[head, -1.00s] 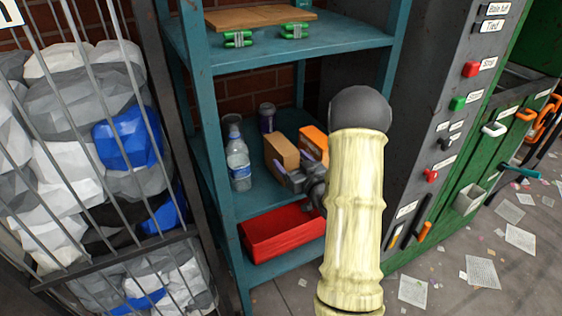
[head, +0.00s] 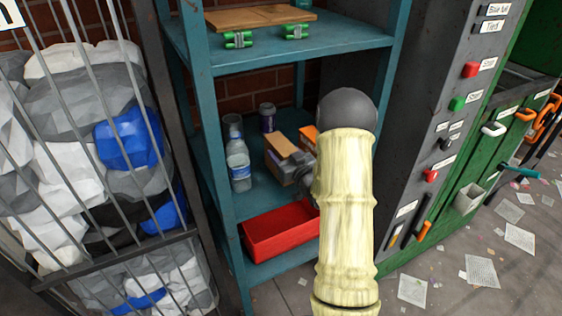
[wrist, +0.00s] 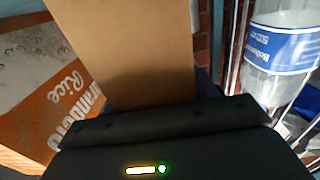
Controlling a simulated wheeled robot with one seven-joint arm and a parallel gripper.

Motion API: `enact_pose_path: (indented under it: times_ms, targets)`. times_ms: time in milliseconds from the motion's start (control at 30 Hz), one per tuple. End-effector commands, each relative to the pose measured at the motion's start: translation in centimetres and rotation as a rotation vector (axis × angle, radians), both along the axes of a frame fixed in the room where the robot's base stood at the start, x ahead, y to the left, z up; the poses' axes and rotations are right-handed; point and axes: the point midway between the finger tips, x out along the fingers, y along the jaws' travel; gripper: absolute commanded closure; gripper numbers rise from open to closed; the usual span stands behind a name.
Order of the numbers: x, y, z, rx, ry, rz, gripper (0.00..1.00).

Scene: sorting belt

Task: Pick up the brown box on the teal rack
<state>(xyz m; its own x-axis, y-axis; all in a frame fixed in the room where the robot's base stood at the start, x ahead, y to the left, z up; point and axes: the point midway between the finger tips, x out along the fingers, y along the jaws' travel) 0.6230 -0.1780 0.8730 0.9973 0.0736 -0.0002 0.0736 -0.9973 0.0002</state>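The brown box (head: 281,145) is on the middle shelf of the teal rack (head: 262,195), between a clear bottle and an orange box. In the wrist view the brown box (wrist: 125,45) fills the upper middle, directly in front of my gripper (wrist: 165,115). In the head view my gripper (head: 302,170) is right at the box, partly overlapping its near side and partly hidden by my forearm. The fingers are not clear in either view, so I cannot tell whether they are around the box or closed on it.
The clear bottle (head: 238,165) stands left of the box; it is close on the right in the wrist view (wrist: 282,45). The orange rice box (head: 309,134) is close on the other side. A dark purple can (head: 267,118) stands behind. A red bin (head: 280,232) sits below.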

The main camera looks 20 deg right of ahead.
Motion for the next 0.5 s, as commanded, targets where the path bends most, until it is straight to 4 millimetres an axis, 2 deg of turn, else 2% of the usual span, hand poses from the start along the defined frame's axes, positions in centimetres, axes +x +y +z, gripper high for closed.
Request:
enact_pose_path:
  times_ms: [33, 133, 500]
  targets:
    - [-0.01, 0.0, 0.0, 0.0, 0.0, 0.0, 0.52]
    - [-0.01, 0.0, 0.0, 0.0, 0.0, 0.0, 0.72]
    - [0.01, -0.01, 0.6, -0.001, -0.001, 0.0, 0.72]
